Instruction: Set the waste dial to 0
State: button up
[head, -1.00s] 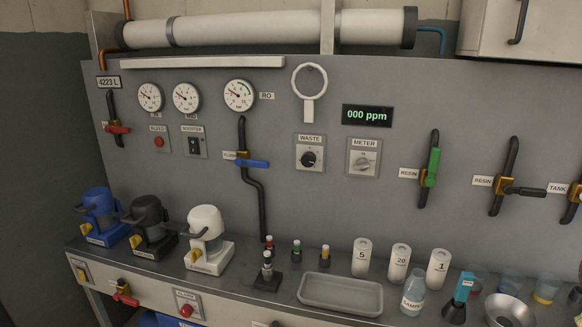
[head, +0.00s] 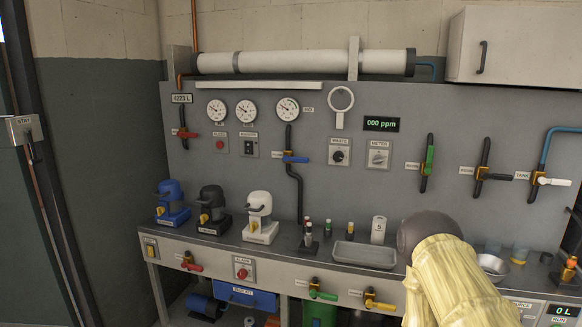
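The waste dial (head: 339,155) is a round black knob on a light square plate, under a label reading WASTE, on the grey back panel right of centre in the head view. Its pointer mark is too small to read. The meter dial (head: 378,157), a grey knob, sits just right of it. A yellowish sleeved arm part of mine with a dark rounded end rises at the lower right, in front of the bench. My gripper's fingers are not seen.
The bench (head: 215,236) carries a blue, a black and a white pump, small bottles, a grey tray (head: 365,255) and a white cylinder (head: 378,229). Valves with coloured levers line the panel and bench front. The panel around the waste dial is clear.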

aim_at(338, 155)
jog(key=u, duration=0.6)
jog(key=i, duration=0.95)
jog(key=z, duration=0.3)
